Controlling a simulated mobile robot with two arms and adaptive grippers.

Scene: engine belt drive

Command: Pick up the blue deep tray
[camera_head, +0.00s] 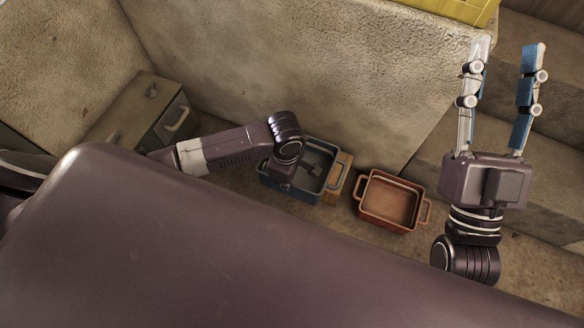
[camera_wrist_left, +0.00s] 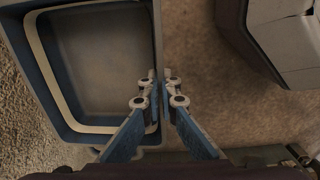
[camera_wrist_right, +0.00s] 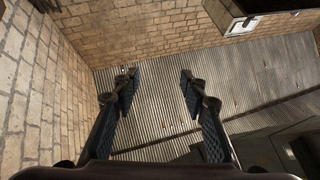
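The blue deep tray (camera_head: 325,171) stands on the floor against the beige wall, partly hidden by my left arm in the head view. In the left wrist view the blue tray (camera_wrist_left: 57,100) fills the left side and looks empty inside. My left gripper (camera_wrist_left: 158,76) has one finger inside the tray and one outside, closed together with the tray's side wall between them.
A red-orange tray (camera_head: 391,201) with handles stands just right of the blue tray. A tan wooden piece (camera_head: 341,176) lies between them. A grey-green metal box (camera_head: 172,122) is at the left. A concrete ledge (camera_head: 450,195) is at the right and a yellow object (camera_head: 455,9) at the top.

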